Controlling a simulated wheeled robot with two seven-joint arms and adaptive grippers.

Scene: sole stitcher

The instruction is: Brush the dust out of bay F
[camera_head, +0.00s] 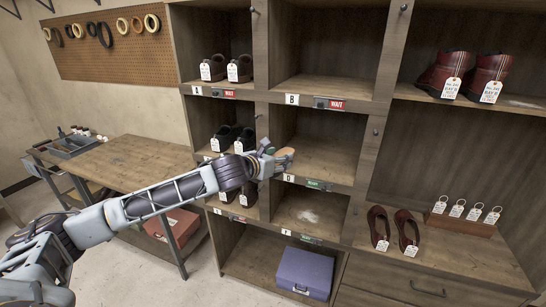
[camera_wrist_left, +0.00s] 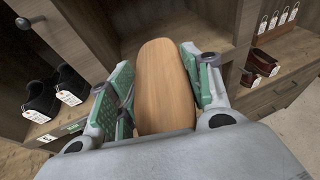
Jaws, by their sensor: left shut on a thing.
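In the head view the brush and gripper are in front of the bay above, higher than bay F and apart from the dust. My right gripper is in neither view.
Dark shoes (camera_head: 233,137) stand in the left bays, and red-brown shoes (camera_head: 379,228) on the right shelf beside a key-ring block (camera_head: 462,223). A purple box (camera_head: 304,272) sits below bay F. Another pale patch (camera_head: 524,103) shows on the upper right shelf.

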